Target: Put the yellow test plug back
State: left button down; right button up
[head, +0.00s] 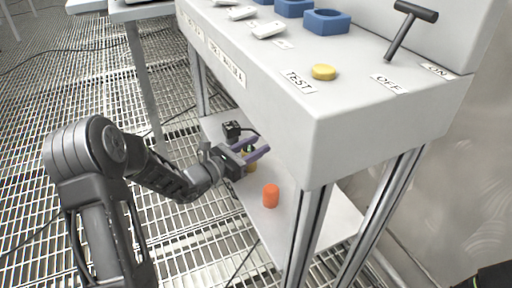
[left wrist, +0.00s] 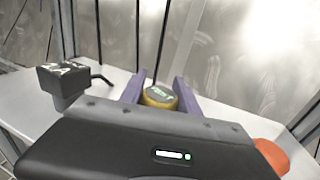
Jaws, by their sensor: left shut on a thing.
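The yellow test plug (left wrist: 160,97) is a short yellow cylinder with a dark top marked with pale letters. In the left wrist view it stands between the purple fingers of my left gripper (left wrist: 157,92), which is shut on it. In the head view my left gripper (head: 257,154) is at the lower shelf under the console, and only a little of the plug (head: 251,167) shows. I cannot tell whether the plug touches the shelf. On the console top, a round yellow disc (head: 323,72) sits by the TEST label (head: 299,82). My right gripper is not in view.
An orange cylinder (head: 271,195) stands on the lower shelf (head: 313,222), in front of the gripper. A black T-handle (head: 410,28) rises from the top.

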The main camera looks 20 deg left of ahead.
pick_arm(q)
jog(key=shift+f, duration=0.1)
jog(key=c, duration=0.9)
grip_release()
jog(key=shift+s+a+r, duration=0.1)
jog(key=shift+s+r, duration=0.05)
jog(key=shift+r, duration=0.05)
jog(key=p+v, duration=0.4)
jog(key=v, duration=0.7)
jog(key=shift+s+a+f+p, duration=0.1)
jog(key=shift+s+p, duration=0.25)
